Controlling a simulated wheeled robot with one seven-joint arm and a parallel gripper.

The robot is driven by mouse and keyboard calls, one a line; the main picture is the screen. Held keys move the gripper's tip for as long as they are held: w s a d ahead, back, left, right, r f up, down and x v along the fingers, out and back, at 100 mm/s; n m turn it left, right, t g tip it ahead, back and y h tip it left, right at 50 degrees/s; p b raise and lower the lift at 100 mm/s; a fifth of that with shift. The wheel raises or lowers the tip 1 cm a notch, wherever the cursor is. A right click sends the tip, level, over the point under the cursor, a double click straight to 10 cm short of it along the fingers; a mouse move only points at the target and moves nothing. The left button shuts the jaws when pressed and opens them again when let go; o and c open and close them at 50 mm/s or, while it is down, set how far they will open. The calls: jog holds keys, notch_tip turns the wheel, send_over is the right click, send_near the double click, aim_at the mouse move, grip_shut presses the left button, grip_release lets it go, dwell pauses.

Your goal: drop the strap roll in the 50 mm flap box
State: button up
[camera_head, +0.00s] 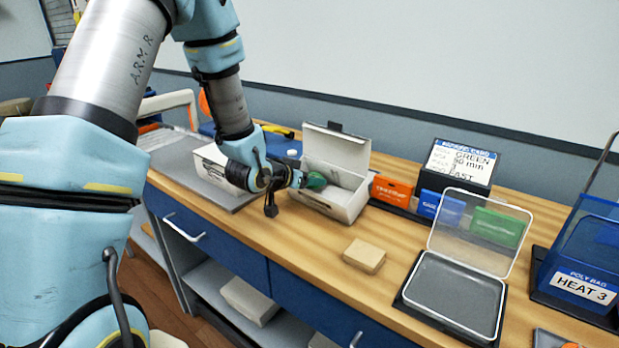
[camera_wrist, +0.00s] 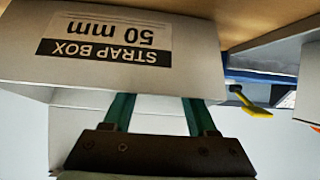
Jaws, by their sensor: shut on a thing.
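The strap roll (camera_head: 316,181), green and round, is at the tip of my gripper (camera_head: 304,181), which is shut on it. The roll is over or inside the mouth of an open white flap box (camera_head: 352,202), whose lid stands up at the back. In the wrist view, upside down, the near wall of the flap box (camera_wrist: 190,62) reads STRAP BOX 50 mm. My gripper's fingers (camera_wrist: 157,115) pass over that wall's rim, and their tips and the roll are hidden behind it.
Another white box (camera_head: 207,164) stands left of my gripper. An orange box (camera_head: 391,190), a blue box (camera_head: 441,208) and a card stand (camera_head: 462,162) are to the right. A tan block (camera_head: 364,256) and a clear-lidded tray (camera_head: 455,292) lie nearer. A yellow-handled tool (camera_wrist: 252,106) lies behind.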

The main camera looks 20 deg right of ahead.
jog(key=shift+f+b, duration=0.4)
jog(key=shift+f, duration=0.05)
jog(key=shift+f, duration=0.1)
jog(key=o, duration=1.1)
jog(key=shift+c, duration=0.2)
jog(key=shift+r+p, duration=0.5)
jog(key=shift+r, duration=0.1)
jog(key=b+v, duration=0.5)
jog(key=v, duration=0.7)
